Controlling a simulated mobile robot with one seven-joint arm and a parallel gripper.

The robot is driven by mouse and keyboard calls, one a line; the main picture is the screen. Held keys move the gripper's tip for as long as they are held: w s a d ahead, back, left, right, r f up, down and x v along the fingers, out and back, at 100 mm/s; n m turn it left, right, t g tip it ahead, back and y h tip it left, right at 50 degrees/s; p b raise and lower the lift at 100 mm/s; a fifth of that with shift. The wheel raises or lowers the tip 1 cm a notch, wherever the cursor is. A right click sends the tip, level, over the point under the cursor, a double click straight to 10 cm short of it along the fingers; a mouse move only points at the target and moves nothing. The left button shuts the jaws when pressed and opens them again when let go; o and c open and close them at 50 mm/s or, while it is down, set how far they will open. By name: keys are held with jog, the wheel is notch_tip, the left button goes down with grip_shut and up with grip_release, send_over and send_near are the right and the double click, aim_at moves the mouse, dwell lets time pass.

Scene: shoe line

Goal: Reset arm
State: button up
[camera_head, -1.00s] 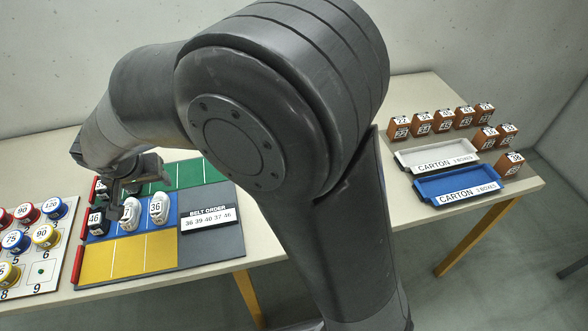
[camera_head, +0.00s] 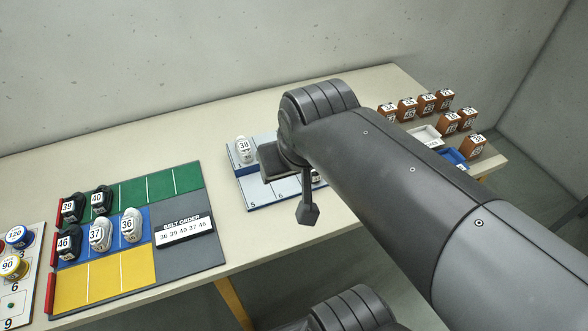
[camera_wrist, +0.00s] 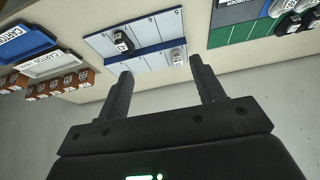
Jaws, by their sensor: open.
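My gripper (camera_wrist: 160,92) is open in the wrist view, with nothing between its two fingers. In the head view my gripper (camera_head: 290,190) hangs in front of a white and blue slotted board (camera_head: 262,200), above the table. The board carries a white shoe marked 38 (camera_head: 244,150) and a dark shoe, which shows better in the wrist view (camera_wrist: 123,43). My arm hides part of the board in the head view.
Left is a belt board (camera_head: 210,255) with green, blue and yellow lanes; shoes 39, 40, 46, 37 and 36 stand on it. Far left is a numbered board (camera_head: 22,285) with round tins. Right are brown boxes (camera_head: 448,122) and carton trays (camera_head: 428,137), partly hidden by my arm.

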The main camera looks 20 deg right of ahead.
jog(key=shift+s+d+f, duration=0.1)
jog(key=shift+s+d, duration=0.25)
jog(key=shift+s, duration=0.3)
